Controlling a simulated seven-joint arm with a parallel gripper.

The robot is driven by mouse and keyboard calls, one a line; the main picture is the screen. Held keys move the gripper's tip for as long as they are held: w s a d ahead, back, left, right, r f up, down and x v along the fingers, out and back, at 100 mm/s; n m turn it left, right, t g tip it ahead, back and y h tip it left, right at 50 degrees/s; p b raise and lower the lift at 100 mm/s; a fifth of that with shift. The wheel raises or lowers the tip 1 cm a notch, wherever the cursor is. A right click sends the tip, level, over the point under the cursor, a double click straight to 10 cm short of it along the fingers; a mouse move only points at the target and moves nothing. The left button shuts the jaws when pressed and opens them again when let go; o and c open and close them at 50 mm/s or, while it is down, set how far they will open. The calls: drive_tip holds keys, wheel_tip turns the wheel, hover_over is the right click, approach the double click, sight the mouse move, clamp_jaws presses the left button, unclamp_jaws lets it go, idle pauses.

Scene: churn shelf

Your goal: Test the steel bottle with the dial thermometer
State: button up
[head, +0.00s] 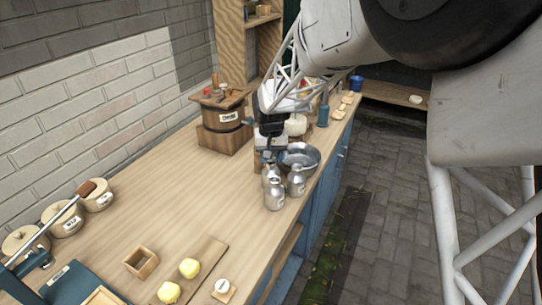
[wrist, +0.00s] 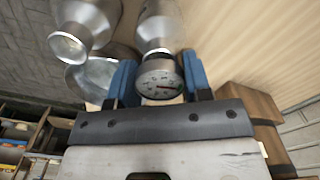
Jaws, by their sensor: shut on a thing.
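My gripper (wrist: 160,82), with blue fingers, is shut on the dial thermometer (wrist: 158,84), whose round white face shows between the fingers in the wrist view. One steel bottle (wrist: 157,28) lies directly beyond the dial; whether the stem is inside it is hidden. A second steel bottle (wrist: 72,42) stands to its left with its mouth open. In the head view, my gripper (head: 270,148) is above a cluster of steel bottles, with one in front (head: 274,193) and one at the right (head: 297,182). The thermometer cannot be made out there.
A metal bowl (head: 303,154) stands just behind the bottles, near the counter's right edge. A labelled wooden tub (head: 223,134) is at the back left. Butter lumps (head: 189,267) and a small wooden box (head: 140,262) are in front. The counter's (head: 150,190) middle is clear.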

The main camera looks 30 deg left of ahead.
drive_tip(key=shift+f, duration=0.7)
idle(0.8)
drive_tip(key=o, duration=0.8)
drive_tip(key=c, duration=0.4)
drive_tip(key=shift+o, duration=0.2)
drive_tip(key=shift+r, duration=0.15)
drive_tip(key=shift+r, duration=2.4)
